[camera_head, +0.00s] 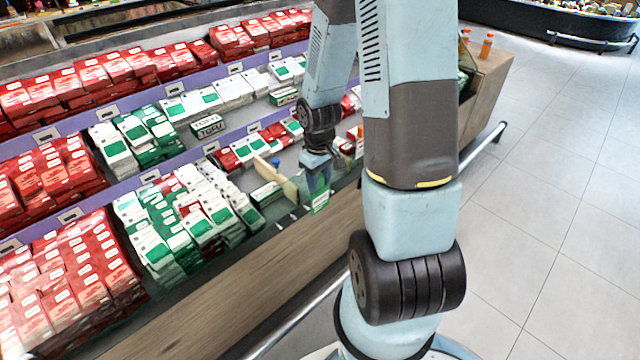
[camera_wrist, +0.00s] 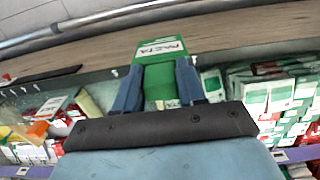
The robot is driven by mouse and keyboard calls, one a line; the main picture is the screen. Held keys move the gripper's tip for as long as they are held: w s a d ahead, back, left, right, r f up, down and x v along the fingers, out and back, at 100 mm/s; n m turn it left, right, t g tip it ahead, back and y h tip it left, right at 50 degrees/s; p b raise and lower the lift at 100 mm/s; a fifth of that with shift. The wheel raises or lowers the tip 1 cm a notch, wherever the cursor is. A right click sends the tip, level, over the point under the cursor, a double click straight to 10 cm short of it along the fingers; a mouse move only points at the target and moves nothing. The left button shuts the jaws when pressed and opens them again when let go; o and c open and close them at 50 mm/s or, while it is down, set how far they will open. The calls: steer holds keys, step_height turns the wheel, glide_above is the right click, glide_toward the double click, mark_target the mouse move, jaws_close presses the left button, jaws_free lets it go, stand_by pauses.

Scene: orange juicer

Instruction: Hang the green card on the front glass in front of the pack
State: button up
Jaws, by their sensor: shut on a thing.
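My gripper (camera_head: 318,182) is at the front edge of the display case, shut on the green card (camera_head: 320,203). In the wrist view, the card (camera_wrist: 160,48) sits between the two blue fingers of my gripper (camera_wrist: 160,72). It has a white face with dark lettering and reaches over the wooden front (camera_wrist: 90,45). Whether it touches the front glass cannot be told, as the clear pane barely shows. A green and white pack (camera_head: 265,194) lies just left of my gripper in the head view. Which pack the task means is not clear.
Red, green and white packs fill the shelves, with purple price rails (camera_head: 150,178) between rows. A cream board (camera_head: 275,175) stands close to my gripper. A metal rail (camera_head: 310,310) runs along the wooden front (camera_head: 240,285). The tiled floor (camera_head: 560,190) at right is clear.

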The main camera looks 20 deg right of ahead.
steer(key=shift+w+a, duration=0.7)
steer(key=shift+w, duration=1.45)
steer(key=shift+w+a, duration=0.65)
steer(key=shift+w, duration=1.45)
steer(key=shift+w+a, duration=0.7)
steer(key=shift+w, duration=1.45)
steer(key=shift+f, duration=2.7)
steer(key=o, duration=1.1)
step_height(320, 180, up, 14)
steer(key=shift+f, duration=0.1)
